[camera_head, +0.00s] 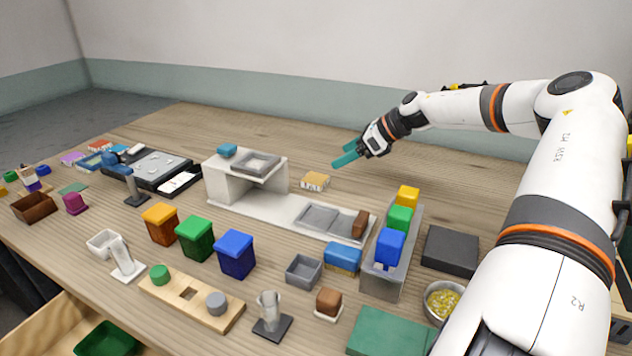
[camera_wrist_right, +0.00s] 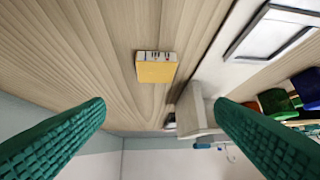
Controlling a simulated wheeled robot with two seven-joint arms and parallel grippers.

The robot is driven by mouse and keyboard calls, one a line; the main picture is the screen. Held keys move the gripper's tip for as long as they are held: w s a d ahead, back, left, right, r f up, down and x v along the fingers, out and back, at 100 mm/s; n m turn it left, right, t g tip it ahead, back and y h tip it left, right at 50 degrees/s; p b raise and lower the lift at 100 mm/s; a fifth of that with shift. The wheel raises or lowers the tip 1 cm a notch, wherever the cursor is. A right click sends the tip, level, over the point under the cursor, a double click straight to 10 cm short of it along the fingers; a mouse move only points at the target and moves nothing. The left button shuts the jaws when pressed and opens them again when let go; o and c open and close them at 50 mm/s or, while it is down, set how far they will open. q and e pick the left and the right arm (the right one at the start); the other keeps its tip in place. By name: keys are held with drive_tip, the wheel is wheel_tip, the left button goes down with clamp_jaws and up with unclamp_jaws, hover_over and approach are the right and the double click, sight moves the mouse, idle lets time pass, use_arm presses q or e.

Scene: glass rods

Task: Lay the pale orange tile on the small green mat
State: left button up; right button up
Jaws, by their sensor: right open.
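The pale orange tile (camera_head: 315,181) lies flat on the wooden table behind the long white base plate, with dark marks on its pale side. It also shows in the right wrist view (camera_wrist_right: 155,71), above the middle of the picture. My right gripper (camera_head: 343,157) is open and empty, above and just to the right of the tile in the head view. Its teal fingers stand well apart in the wrist view (camera_wrist_right: 160,107), and the tile is between their directions, not touched. The small green mat (camera_head: 73,188) lies at the far left of the table, bare. My left gripper is out of view.
A white stand (camera_head: 225,185) with a grey tray and blue block rises left of the tile. A dark panel (camera_head: 155,168) and several coloured tiles are at the back left. A larger green mat (camera_head: 388,334) is at the front. Bare wood surrounds the tile's back side.

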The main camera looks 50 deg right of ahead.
sight(315, 178)
drive_tip(key=shift+m+g+h, duration=0.3)
drive_tip(key=shift+m+h, duration=0.1)
drive_tip(key=shift+h, duration=0.3)
drive_tip(key=b+x, duration=0.1)
drive_tip(key=x, duration=0.1)
drive_tip(key=b+x, duration=0.2)
drive_tip(key=x, duration=0.1)
drive_tip(key=shift+s+a+f, duration=0.2)
drive_tip(key=shift+f, duration=0.1)
drive_tip(key=shift+b+x, duration=0.75)
drive_tip(key=shift+x, duration=1.8)
drive_tip(key=shift+w+f, duration=0.2)
drive_tip(key=shift+w, duration=0.15)
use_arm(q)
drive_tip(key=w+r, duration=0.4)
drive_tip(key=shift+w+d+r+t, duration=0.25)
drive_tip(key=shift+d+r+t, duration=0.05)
use_arm(e)
drive_tip(key=c, duration=1.2)
drive_tip(key=shift+c, duration=0.3)
